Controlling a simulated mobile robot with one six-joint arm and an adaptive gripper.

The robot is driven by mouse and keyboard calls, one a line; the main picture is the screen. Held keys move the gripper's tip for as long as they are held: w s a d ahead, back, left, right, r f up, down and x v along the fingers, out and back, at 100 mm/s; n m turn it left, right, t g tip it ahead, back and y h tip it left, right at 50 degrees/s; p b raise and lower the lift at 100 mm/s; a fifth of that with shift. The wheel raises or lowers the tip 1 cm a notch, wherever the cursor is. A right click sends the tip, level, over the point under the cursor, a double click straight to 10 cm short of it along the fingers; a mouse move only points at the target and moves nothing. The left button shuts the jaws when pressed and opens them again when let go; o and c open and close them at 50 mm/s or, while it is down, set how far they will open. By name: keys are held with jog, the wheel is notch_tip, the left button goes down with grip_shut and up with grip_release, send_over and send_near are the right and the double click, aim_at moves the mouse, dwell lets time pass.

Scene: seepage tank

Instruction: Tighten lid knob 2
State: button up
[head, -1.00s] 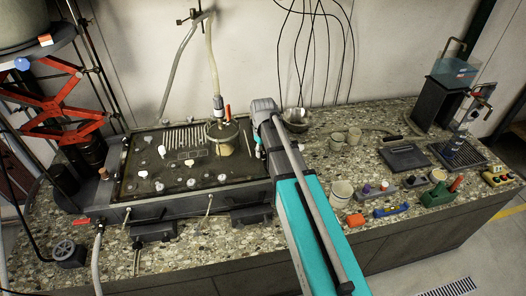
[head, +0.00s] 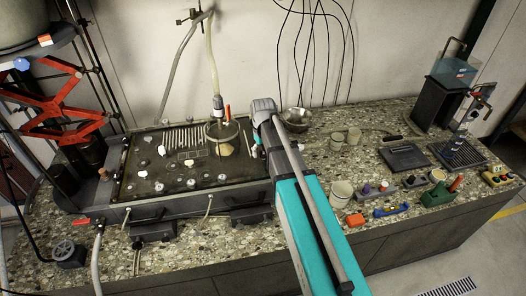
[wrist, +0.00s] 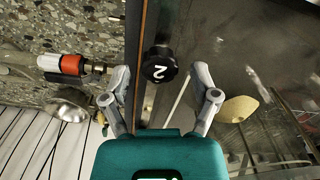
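Lid knob 2 (wrist: 158,66) is a black lobed knob with a white "2" on top, at the edge of the tank lid in the wrist view. My gripper (wrist: 160,80) is open, with one finger on each side of the knob and visible gaps between. I cannot tell how far the fingertips are above the knob. The dark tank lid (wrist: 235,70) lies to the right of the knob. In the head view the tank lid (head: 135,185) shows left of my arm, which hides my fingers.
A red and white fitting (wrist: 62,64) and a metal bowl (wrist: 68,107) lie left of the lid in the wrist view. A ring-shaped part (head: 222,131) stands on the lid.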

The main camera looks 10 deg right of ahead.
aim_at(262, 153)
jog(key=shift+n, duration=0.4)
jog(key=shift+n, duration=1.4)
jog(key=n, duration=0.3)
jog(key=shift+a+n, duration=0.1)
jog(key=shift+n, duration=0.3)
notch_tip(262, 153, up, 14)
jog(key=p, duration=1.4)
jog(key=s+f+m+b, duration=1)
jog(key=s+f+b, duration=0.1)
jog(key=s, duration=0.3)
jog(key=shift+s+d+f, duration=0.15)
jog(key=shift+s+d, duration=0.2)
jog(key=shift+s, duration=0.1)
dwell(0.5)
